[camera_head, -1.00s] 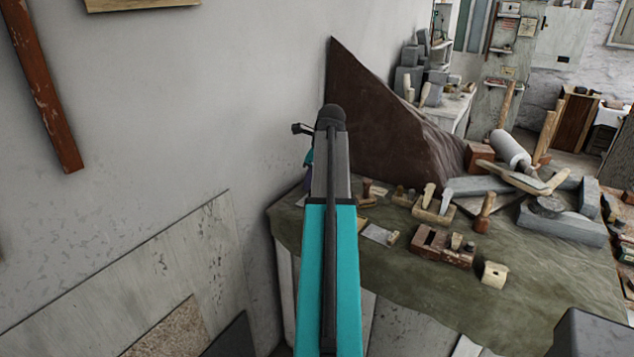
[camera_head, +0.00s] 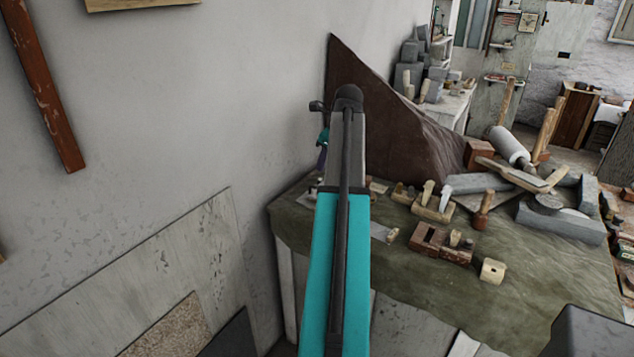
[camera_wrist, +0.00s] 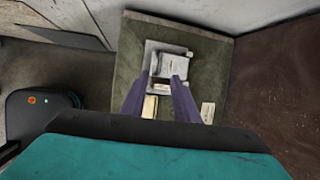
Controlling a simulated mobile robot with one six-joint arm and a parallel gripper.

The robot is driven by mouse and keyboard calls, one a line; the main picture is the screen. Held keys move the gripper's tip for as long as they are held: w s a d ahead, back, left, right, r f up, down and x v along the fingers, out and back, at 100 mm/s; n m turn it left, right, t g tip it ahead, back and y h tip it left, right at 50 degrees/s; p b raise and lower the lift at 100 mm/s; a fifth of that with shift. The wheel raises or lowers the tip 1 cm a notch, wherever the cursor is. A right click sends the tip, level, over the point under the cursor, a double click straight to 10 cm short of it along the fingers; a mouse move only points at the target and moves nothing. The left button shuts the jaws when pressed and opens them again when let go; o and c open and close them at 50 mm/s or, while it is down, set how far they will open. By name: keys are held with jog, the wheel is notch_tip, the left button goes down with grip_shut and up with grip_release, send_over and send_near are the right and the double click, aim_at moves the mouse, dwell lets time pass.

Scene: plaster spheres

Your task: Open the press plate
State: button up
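A pale grey press-like device (camera_wrist: 172,64) with a flat plate lies on the green cloth in the wrist view. I take it to be the press plate, but its details are small and I cannot tell its hinge. My gripper (camera_wrist: 160,80) has its two purple fingers apart, with nothing seen between them. The fingertips point at the device and overlap its near edge in the picture; I cannot tell if they touch it. In the head view my gripper (camera_head: 322,150) shows only in part, left of my arm, above the table's back left corner.
The cloth-covered table (camera_head: 540,300) holds wooden planes (camera_head: 440,245), mallets and stone blocks (camera_head: 562,222) to the right. A dark brown slab (camera_head: 385,110) stands behind. The wall (camera_head: 200,100) is close on the left. Small pale blocks lie near the fingers in the wrist view.

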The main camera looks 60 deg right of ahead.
jog(key=shift+p+x, duration=1.45)
jog(key=shift+x, duration=4.75)
jog(key=shift+w, duration=0.1)
grip_shut()
